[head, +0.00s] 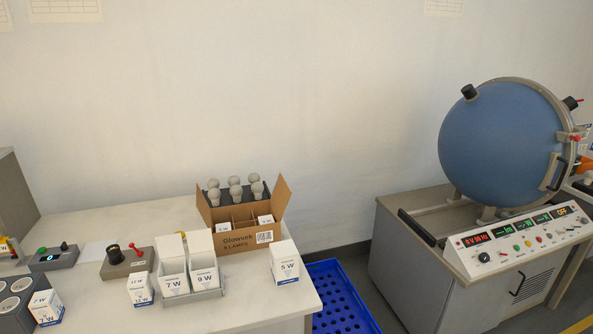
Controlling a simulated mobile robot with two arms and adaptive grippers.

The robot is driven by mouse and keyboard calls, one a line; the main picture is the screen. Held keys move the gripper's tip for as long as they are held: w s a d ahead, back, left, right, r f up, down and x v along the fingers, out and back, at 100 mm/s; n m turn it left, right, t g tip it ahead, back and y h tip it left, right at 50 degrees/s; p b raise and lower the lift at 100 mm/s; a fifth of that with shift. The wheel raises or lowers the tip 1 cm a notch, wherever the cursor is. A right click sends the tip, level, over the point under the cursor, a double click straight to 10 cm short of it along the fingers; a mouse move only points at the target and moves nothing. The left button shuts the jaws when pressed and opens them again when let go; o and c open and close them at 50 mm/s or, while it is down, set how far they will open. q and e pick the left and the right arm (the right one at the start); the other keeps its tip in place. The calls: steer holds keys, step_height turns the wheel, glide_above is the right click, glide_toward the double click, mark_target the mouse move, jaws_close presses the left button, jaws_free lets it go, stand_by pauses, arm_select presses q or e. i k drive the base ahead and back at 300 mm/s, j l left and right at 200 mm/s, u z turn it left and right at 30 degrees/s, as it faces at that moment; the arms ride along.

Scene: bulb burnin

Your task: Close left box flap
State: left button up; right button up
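An open brown cardboard box (236,241) marked for lamps stands near the back right part of the white table. Its left flap (203,207) stands up and leans outward to the left. Its right flap (281,198) also stands up, leaning outward to the right. Neither of my grippers is in view.
Several bulbs (236,190) stand in a dark rack behind the box. Open white cartons (175,284) stand in a grey holder in front; a 5 W carton (285,264) stands at right. A blue crate (341,300) and a blue sphere device (500,145) are further right.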

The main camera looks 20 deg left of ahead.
mark_target(202, 206)
steer(key=j, duration=0.55)
steer(key=i+j+u, duration=0.1)
steer(key=j, duration=1)
steer(key=i+j+u, duration=0.1)
steer(key=j, duration=0.45)
steer(key=i+j, duration=0.15)
steer(key=j, duration=0.4)
steer(key=k+j+u, duration=0.1)
steer(key=u, duration=0.3)
steer(key=k+j+u, duration=0.2)
steer(key=u, duration=0.25)
steer(key=k+j+u, duration=0.15)
steer(key=u, duration=0.25)
